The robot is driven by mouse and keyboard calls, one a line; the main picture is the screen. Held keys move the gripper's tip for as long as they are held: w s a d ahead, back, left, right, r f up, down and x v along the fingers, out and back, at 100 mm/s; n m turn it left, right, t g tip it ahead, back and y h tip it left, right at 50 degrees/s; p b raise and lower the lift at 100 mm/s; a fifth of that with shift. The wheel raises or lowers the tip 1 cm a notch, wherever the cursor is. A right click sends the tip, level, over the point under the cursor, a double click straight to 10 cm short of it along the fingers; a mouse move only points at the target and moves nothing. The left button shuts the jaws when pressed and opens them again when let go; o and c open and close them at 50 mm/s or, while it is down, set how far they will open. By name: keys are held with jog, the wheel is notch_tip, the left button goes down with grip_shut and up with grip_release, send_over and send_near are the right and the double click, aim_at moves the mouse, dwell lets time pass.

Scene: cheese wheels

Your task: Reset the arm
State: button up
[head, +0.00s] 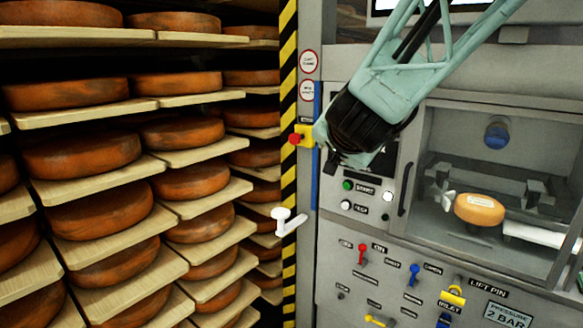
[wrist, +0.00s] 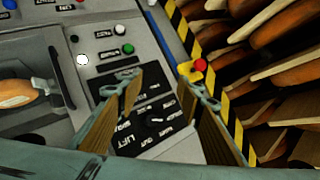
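My gripper (head: 338,150) hangs in front of the upper left of the grey machine's control panel in the head view, its fingers mostly hidden by my wrist. In the wrist view my gripper (wrist: 165,85) shows two ribbed fingers spread wide apart with nothing between them. Behind the gap lies a black panel (wrist: 145,105) with white lettering, including "LIFT", and a dark rotary knob (wrist: 155,119). I cannot tell how far the fingertips are from the panel.
Shelves of orange-brown cheese wheels (head: 82,148) fill the left. A striped post (head: 289,90), a yellow box with red button (head: 296,139) and a white lever (head: 288,221) stand near my gripper. A machine recess (head: 450,235) holds a small labelled cheese (head: 480,209). Levers (head: 362,255) line the lower panel.

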jog(key=s+d+f+n+g, duration=0.2)
jog(key=s+d+f+g, duration=0.1)
jog(key=s, duration=1.3)
jog(key=s+d+f+n+g, duration=0.3)
jog(key=s, duration=1.3)
jog(key=s+d+f+n+g, duration=0.2)
jog(key=s+d+f, duration=0.1)
jog(key=s, duration=1.3)
jog(key=shift+s+d+f+n+g, duration=0.2)
jog(key=shift+d+n+g, duration=0.1)
jog(key=shift+d+g, duration=0.1)
jog(key=shift+w, duration=0.1)
